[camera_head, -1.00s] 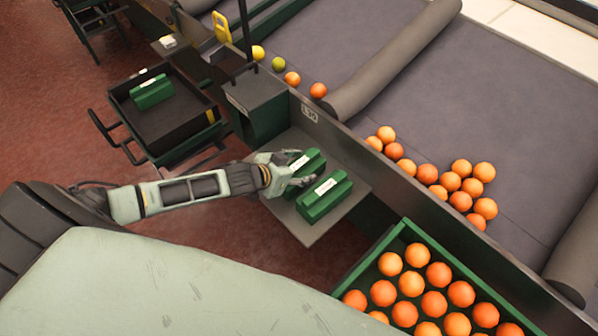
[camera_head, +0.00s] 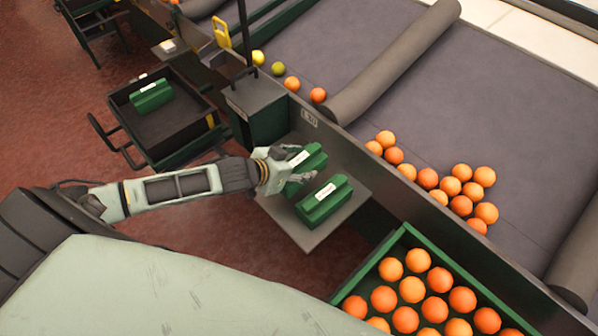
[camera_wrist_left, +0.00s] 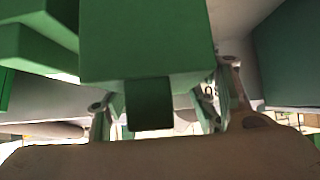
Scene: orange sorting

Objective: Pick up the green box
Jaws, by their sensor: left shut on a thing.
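Two green boxes with white labels are at the grey shelf (camera_head: 310,234) beside the conveyor. My left gripper (camera_head: 303,163) is shut on the rear green box (camera_head: 316,158), with a finger on either side of it. Whether this box is clear of the shelf is hard to tell. The front green box (camera_head: 324,202) rests on the shelf, apart from the held one. In the left wrist view the held box (camera_wrist_left: 150,40) fills the upper middle, between the fingers (camera_wrist_left: 160,110). My right gripper is not in view.
Another green box (camera_head: 152,95) lies in a dark cart (camera_head: 180,128) at the left. A green crate (camera_head: 345,287) full of oranges stands at the lower right. The conveyor (camera_head: 480,110) behind the shelf carries loose oranges. A dark green post box (camera_head: 258,118) stands just behind the shelf.

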